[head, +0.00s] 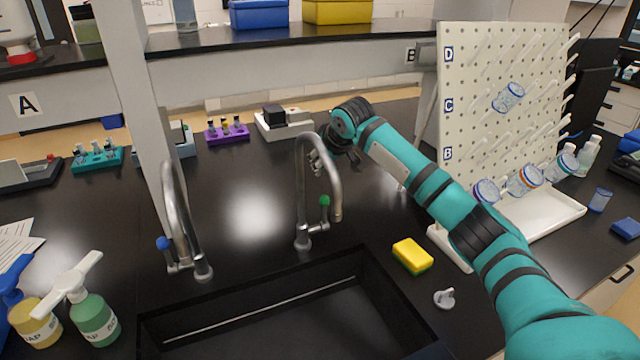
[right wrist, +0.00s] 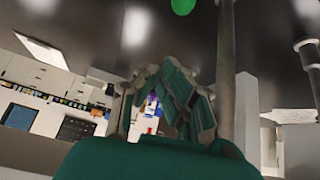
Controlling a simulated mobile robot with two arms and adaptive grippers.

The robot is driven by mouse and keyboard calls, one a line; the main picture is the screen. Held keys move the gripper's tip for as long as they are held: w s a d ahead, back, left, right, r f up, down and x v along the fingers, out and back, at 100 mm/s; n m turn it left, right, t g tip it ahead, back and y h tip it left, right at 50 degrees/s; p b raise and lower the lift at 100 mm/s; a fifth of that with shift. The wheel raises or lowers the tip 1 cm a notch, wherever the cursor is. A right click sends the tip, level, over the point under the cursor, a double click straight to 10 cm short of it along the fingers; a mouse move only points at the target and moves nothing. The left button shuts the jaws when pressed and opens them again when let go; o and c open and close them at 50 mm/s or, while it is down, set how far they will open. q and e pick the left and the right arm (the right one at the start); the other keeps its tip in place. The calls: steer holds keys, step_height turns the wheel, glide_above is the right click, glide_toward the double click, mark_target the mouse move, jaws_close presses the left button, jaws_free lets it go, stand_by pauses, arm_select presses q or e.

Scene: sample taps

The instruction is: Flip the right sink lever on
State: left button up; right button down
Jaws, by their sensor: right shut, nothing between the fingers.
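The right faucet (head: 301,190) is a silver gooseneck at the back edge of the black sink. Its lever (head: 324,207) has a green tip and stands roughly upright on the right side of the faucet's base. My right gripper (head: 320,166) is shut and empty, above and behind the lever, partly hidden by the gooseneck. I cannot tell whether it touches the pipe. In the right wrist view, my gripper (right wrist: 172,100) is beside a grey pipe (right wrist: 226,60), and the green tip (right wrist: 183,6) shows at the top edge, apart from the fingers. My left gripper is out of view.
The left faucet (head: 178,215) has a blue-tipped lever (head: 163,243). A yellow sponge (head: 411,255) and a small grey piece (head: 444,298) lie right of the sink (head: 365,262). A pegboard rack (head: 500,90) stands at right. Soap bottles (head: 92,315) stand front left.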

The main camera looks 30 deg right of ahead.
mark_target(324, 213)
step_height(324, 213, down, 7)
steer(key=p, duration=0.3)
steer(key=shift+w+d+p, duration=0.2)
steer(key=shift+p, duration=0.1)
steer(key=shift+r, duration=0.1)
steer(key=shift+s, duration=0.1)
stand_by(0.4)
